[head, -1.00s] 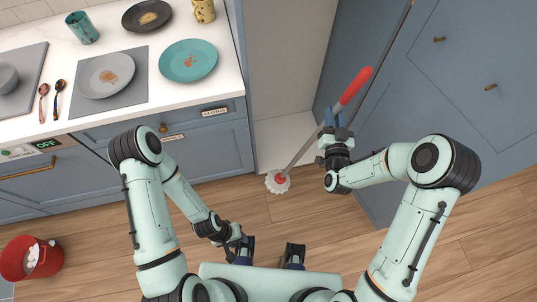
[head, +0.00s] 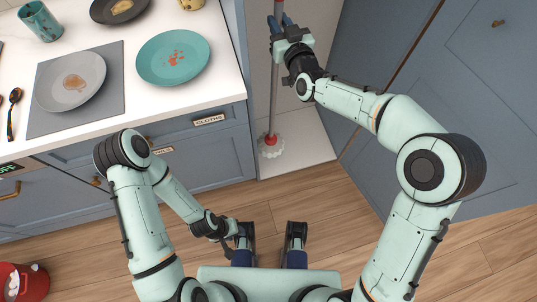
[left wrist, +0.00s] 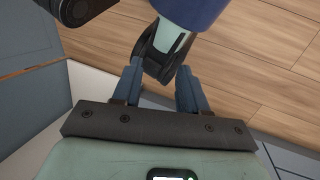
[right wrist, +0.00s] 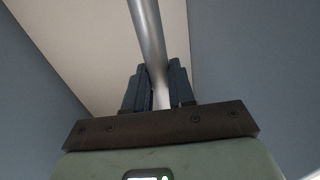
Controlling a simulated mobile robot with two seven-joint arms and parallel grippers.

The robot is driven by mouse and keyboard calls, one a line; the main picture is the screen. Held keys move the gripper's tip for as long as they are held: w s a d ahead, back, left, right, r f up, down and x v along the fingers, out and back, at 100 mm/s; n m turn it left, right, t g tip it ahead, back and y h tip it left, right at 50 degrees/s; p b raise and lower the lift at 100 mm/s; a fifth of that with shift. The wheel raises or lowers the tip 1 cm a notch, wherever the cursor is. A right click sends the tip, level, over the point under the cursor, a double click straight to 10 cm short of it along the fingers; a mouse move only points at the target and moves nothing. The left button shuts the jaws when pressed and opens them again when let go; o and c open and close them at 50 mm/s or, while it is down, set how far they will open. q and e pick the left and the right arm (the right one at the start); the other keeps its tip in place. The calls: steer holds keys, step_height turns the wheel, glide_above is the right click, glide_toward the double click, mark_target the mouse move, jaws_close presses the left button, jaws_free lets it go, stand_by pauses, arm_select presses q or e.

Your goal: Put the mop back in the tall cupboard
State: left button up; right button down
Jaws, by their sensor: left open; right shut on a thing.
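The mop has a grey metal handle (head: 273,110) and a white head with a red centre (head: 270,144). My right gripper (head: 281,22) is shut on the handle, high up; the right wrist view (right wrist: 157,78) also shows the handle between its fingers. The red grip is mostly out of view at the top. The tall cupboard (head: 308,140) is open with a pale floor. The mop head is over this floor, close to its left side; I cannot tell whether it touches. My left gripper (left wrist: 158,78) is open and empty, low by my base.
A blue counter unit (head: 200,160) with a white worktop adjoins the cupboard on the left. A teal plate (head: 173,57) and grey plate (head: 70,80) lie on it. Blue panels (head: 450,110) rise on the right. A red bin (head: 22,281) stands bottom left.

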mark_target(275, 74)
steer(key=shift+y, duration=0.3)
steer(key=f+b, duration=0.1)
steer(key=f, duration=0.9)
steer(key=a+f+b, duration=0.1)
steer(key=f, duration=0.4)
steer(key=shift+w+a+b, duration=0.1)
steer(key=shift+w+b, duration=0.25)
steer(key=shift+w, duration=0.05)
step_height(275, 74, down, 3)
steer(key=shift+f+b, duration=0.2)
steer(key=shift+b, duration=0.1)
arm_select(q)
steer(key=w+a+f+t, duration=0.1)
steer(key=w+a+f, duration=0.1)
steer(key=w+f, duration=0.2)
steer(key=shift+w+y, duration=0.3)
steer(key=shift+w, duration=0.1)
arm_select(e)
steer(key=shift+f, duration=0.1)
arm_select(q)
steer(key=shift+f, duration=0.1)
arm_select(e)
steer(key=shift+f, duration=0.15)
steer(key=c, duration=1)
jaws_free()
arm_select(q)
steer(key=shift+w+t, duration=0.1)
steer(key=shift+t, duration=0.2)
arm_select(e)
steer(key=shift+o, duration=0.2)
